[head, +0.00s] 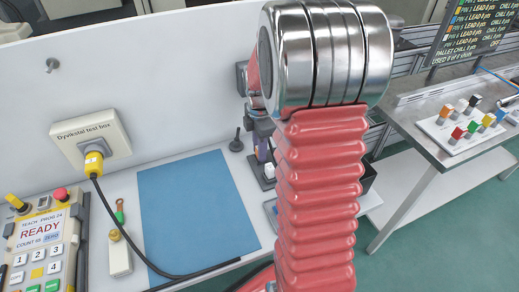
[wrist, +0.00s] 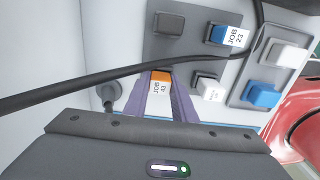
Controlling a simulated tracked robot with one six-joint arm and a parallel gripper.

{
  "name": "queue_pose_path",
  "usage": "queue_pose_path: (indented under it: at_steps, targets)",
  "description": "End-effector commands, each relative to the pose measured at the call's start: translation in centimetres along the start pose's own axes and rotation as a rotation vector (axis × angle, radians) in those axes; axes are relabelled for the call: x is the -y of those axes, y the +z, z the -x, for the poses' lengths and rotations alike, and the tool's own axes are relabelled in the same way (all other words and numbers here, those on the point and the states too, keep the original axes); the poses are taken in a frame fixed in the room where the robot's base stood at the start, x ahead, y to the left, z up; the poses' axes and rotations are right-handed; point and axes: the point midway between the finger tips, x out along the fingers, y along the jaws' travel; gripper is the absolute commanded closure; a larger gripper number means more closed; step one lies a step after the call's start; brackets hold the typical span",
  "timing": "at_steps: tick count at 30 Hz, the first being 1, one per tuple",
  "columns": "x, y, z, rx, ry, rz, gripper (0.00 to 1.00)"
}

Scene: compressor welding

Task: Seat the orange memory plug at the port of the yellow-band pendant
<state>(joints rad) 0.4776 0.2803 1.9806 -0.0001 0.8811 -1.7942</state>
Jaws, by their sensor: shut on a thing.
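The orange memory plug (wrist: 160,77), with a white label reading about "JOB 43", sits between the purple fingers of my gripper (wrist: 163,95), which is shut on it. Whether the plug touches the surface beyond it cannot be told. In the head view my gripper (head: 262,152) is mostly hidden behind my red arm, beyond the blue mat's right edge. A pendant (head: 40,245) with a READY screen stands at the lower left; its port cannot be made out.
A black cable (wrist: 120,72) crosses close to the plug. A blue plug marked JOB 23 (wrist: 228,36), white plugs (wrist: 208,88) and a dark block (wrist: 169,23) are nearby. The blue mat (head: 190,210) is clear except for cable. The test box (head: 90,135) holds a yellow connector (head: 93,160).

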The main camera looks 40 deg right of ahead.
Motion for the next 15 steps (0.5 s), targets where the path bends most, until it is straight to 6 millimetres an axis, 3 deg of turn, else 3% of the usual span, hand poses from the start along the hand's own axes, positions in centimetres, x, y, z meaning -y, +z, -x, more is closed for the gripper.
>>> queue_pose_path:
  at_steps: [15]
  targets:
    - [-0.06,0.01,1.13,0.001,0.002,0.000,1.00]
